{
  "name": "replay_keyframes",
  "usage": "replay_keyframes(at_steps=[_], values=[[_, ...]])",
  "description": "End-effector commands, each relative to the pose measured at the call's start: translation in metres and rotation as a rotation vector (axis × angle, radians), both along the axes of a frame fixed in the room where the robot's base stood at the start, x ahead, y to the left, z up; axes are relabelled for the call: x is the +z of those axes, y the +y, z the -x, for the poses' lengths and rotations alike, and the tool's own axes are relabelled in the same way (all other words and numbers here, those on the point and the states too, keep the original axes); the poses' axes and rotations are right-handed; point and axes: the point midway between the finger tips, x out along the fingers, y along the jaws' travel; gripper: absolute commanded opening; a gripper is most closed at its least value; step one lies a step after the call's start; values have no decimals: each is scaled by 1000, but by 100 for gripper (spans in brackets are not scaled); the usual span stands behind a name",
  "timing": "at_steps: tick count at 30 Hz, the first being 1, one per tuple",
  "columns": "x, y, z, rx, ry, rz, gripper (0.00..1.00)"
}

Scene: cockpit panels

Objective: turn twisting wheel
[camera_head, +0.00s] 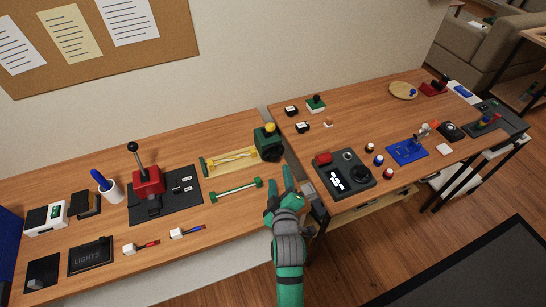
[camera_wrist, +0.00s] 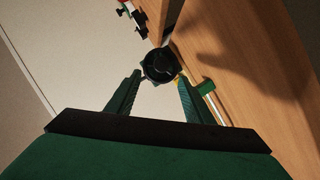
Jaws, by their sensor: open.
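A dark green device (camera_head: 266,137) with a yellow knob on top stands at the right back end of the left table. A dark round wheel (camera_head: 272,154) is on its front side. In the wrist view the black wheel (camera_wrist: 160,64) shows just ahead of my fingertips, roughly centred between them. My gripper (camera_head: 279,182) is open and empty, in front of the device. Its two green fingers also show in the wrist view (camera_wrist: 159,80), spread apart. The wheel appears beyond the fingertips; I cannot tell whether they touch it.
A green-ended bar (camera_head: 236,190) and a yellow tray (camera_head: 230,161) lie left of my gripper. A gap separates the left table from the right table, where a grey panel (camera_head: 345,180) with a red part stands near the edge. A red lever unit (camera_head: 147,180) is farther left.

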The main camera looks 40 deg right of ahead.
Motion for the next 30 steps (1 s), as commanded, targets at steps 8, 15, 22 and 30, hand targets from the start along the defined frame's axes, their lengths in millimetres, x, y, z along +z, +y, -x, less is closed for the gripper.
replay_keyframes(at_steps=[8, 15, 22, 30], values=[[-10, -16, -38, 9, 0, -1, 48], [-20, -38, -69, 5, -1, -2, 48], [-25, -48, -84, 3, -1, -1, 48], [-26, -49, -87, 3, -1, -1, 48]])
